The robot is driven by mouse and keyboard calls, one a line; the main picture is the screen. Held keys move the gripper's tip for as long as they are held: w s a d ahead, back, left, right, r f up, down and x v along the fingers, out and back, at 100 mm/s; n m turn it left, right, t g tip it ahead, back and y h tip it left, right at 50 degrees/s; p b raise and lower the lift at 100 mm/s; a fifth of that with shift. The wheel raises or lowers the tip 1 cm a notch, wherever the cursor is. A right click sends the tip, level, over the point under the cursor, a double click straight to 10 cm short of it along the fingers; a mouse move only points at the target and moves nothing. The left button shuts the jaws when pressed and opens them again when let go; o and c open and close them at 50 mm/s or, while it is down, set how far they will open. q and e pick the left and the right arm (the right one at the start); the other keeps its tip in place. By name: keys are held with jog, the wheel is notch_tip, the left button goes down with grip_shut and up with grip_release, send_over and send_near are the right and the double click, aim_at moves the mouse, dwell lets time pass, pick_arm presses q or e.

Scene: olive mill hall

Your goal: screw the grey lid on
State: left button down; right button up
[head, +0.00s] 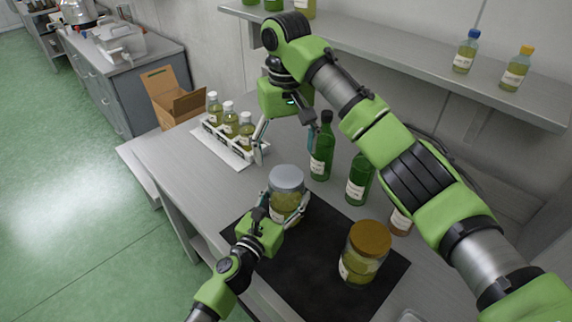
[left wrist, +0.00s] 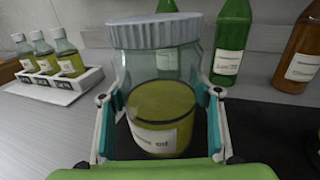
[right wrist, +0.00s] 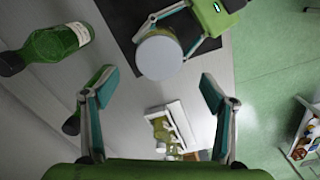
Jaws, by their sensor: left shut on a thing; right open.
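The grey lid (head: 286,178) sits on the mouth of a glass jar (head: 283,207) of yellow-green contents. It also shows in the left wrist view (left wrist: 155,31), roughly level, and from above in the right wrist view (right wrist: 159,57). I cannot tell how far it is threaded. My left gripper (head: 284,203) is shut around the jar's body, below the lid, with a finger on each side. The jar is upright at the dark mat's edge. My right gripper (head: 285,150) is open and empty, above the table behind the jar, its fingers apart from the lid.
A second jar with a brown-gold lid (head: 371,238) stands on the dark mat (head: 300,278). Green bottles (head: 322,150) stand behind, close to my right arm. A white rack (head: 222,147) of small bottles and a cardboard box (head: 175,98) are at the back left.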

pick_arm(q)
jog(key=shift+s+f, duration=0.1)
jog(key=shift+f, duration=0.1)
pick_arm(e)
notch_tip(320, 180, up, 5)
jog(key=shift+r, duration=0.1)
pick_arm(q)
jog(key=c, duration=0.7)
grip_release()
jog(key=shift+o, duration=0.2)
jog(key=shift+r, duration=0.1)
pick_arm(e)
jog(key=shift+d, duration=0.1)
pick_arm(q)
jog(key=v, duration=1)
jog(key=shift+s+a, duration=0.15)
jog(key=shift+s, duration=0.25)
jog(key=shift+s+a, duration=0.25)
jog(key=shift+s, duration=0.2)
